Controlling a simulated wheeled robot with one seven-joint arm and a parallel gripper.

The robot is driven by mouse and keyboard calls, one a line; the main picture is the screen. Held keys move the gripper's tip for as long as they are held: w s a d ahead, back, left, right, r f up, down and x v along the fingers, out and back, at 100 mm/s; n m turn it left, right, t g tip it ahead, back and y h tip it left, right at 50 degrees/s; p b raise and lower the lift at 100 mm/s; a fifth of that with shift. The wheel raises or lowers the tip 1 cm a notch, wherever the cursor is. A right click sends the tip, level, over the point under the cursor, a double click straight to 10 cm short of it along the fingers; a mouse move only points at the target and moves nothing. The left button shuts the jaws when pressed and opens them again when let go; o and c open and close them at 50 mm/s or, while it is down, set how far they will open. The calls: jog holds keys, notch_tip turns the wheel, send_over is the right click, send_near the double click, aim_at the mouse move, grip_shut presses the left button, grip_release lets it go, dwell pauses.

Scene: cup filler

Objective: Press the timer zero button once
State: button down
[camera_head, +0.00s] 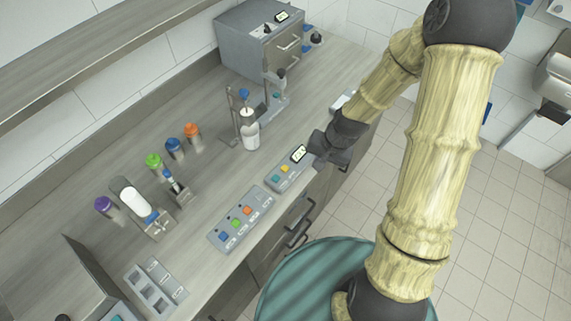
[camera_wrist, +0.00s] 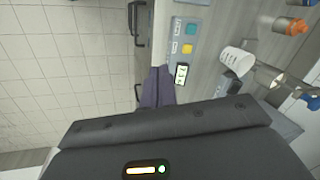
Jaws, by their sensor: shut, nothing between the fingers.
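The timer panel (camera_head: 291,167) is a small grey box near the front edge of the counter, with a lit display (camera_head: 299,153), a yellow button (camera_head: 285,169) and a blue button (camera_head: 276,178). In the wrist view the display (camera_wrist: 181,73), yellow button (camera_wrist: 187,48) and blue button (camera_wrist: 192,29) stand in a row. I cannot read which button is the zero button. My gripper (camera_head: 319,143) is shut and empty, beside the display end of the panel. In the wrist view its fingertips (camera_wrist: 158,73) are just left of the display; I cannot tell their height.
A larger panel with several coloured buttons (camera_head: 240,216) lies left of the timer. Colour-capped bottles line the counter's back. Drawer handles (camera_head: 300,231) project below the counter.

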jog(key=w+a+f+m+y+p, duration=0.3)
jog(key=w+a+f+m, duration=0.2)
jog(key=a, duration=0.1)
jog(key=m+t+y+p, duration=0.2)
jog(key=m+t, duration=0.1)
jog(key=m, duration=0.3)
send_over(288, 169)
jog(key=shift+f, duration=0.3)
jog(key=shift+f, duration=0.15)
jog(key=shift+n, duration=0.3)
notch_tip(288, 169, down, 9)
jog(key=b, duration=0.6)
jog(key=shift+r, duration=0.2)
dwell(0.8)
jog(key=shift+f+b, duration=0.4)
jog(key=shift+b, duration=0.05)
